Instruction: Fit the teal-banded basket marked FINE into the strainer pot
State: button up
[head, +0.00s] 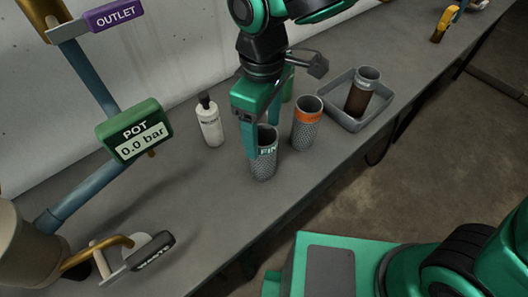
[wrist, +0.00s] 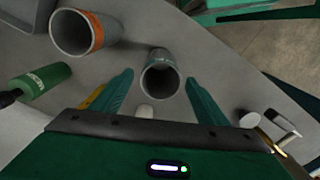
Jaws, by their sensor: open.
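The basket marked FINE (head: 263,166) is a grey mesh cylinder with a teal band, standing upright on the bench. My gripper (head: 263,140) is open above it, with its fingers reaching down on either side of its upper part. In the wrist view the basket's open top (wrist: 160,78) lies between the two open fingers (wrist: 160,92); I cannot tell whether either finger touches it. A beige cylindrical body (head: 28,250) is cut off at the lower left of the head view; I cannot tell whether it is the strainer pot. Its top is not clearly seen.
An orange-banded basket (head: 306,124) stands close right of the FINE basket. A grey tray (head: 341,118) holds a brown-stained basket (head: 362,92). A white bottle (head: 210,123) stands left; a green bottle (head: 288,84) is behind. The POT display (head: 135,131) reads 0.0 bar. Bench between pipework and basket is clear.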

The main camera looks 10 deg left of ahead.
jog(key=c, duration=1.5)
jog(key=shift+c, duration=0.2)
jog(key=shift+r, duration=0.15)
